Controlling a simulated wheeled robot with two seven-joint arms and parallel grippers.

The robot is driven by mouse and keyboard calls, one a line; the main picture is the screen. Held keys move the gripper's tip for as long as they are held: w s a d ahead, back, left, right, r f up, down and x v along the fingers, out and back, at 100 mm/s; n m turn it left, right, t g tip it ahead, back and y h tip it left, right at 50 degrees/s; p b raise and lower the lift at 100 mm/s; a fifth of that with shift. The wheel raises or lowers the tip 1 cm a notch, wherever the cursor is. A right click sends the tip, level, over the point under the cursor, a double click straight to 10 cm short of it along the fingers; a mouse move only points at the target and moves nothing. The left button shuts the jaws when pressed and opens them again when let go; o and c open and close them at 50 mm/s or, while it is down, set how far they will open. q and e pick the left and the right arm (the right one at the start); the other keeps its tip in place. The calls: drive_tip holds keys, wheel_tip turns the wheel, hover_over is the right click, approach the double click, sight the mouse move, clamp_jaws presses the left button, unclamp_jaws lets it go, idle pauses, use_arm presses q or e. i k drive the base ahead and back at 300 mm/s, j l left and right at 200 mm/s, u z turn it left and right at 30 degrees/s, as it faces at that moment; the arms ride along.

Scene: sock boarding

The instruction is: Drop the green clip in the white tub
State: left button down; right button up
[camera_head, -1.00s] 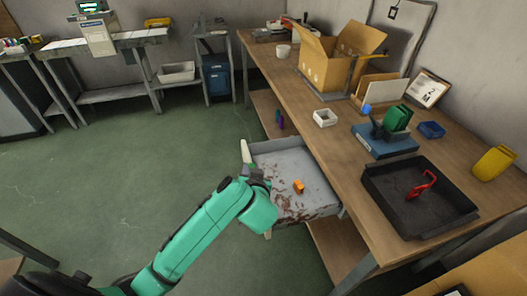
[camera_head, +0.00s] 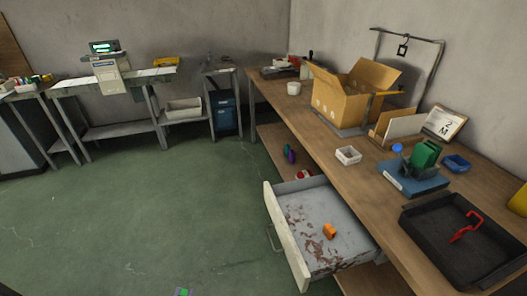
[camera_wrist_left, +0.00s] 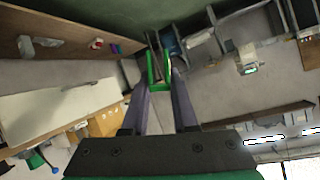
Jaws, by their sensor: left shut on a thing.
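The green clip (camera_wrist_left: 158,70) is between the fingertips of my left gripper (camera_wrist_left: 160,82) in the left wrist view. The gripper is shut on it. In the head view only a small part of the clip (camera_head: 182,292) shows at the bottom edge, over the floor. My right gripper is not in view.
An open grey drawer (camera_head: 300,210) juts from the bench with an orange piece (camera_head: 329,231) inside. A black tray (camera_head: 430,230) with a red clamp (camera_head: 466,226), a blue box (camera_head: 456,163) and a cardboard box (camera_head: 340,100) are on the bench. The floor at left is clear.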

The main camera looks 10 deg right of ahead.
sight(293, 93)
drive_tip(key=i+j, duration=0.35)
drive_tip(key=i, duration=0.15)
drive_tip(key=i+j, duration=0.4)
drive_tip(key=i+j+u, duration=0.1)
drive_tip(key=i+j, duration=0.25)
drive_tip(key=i, duration=0.25)
drive_tip(key=i+j, duration=0.3)
drive_tip(key=i, duration=0.25)
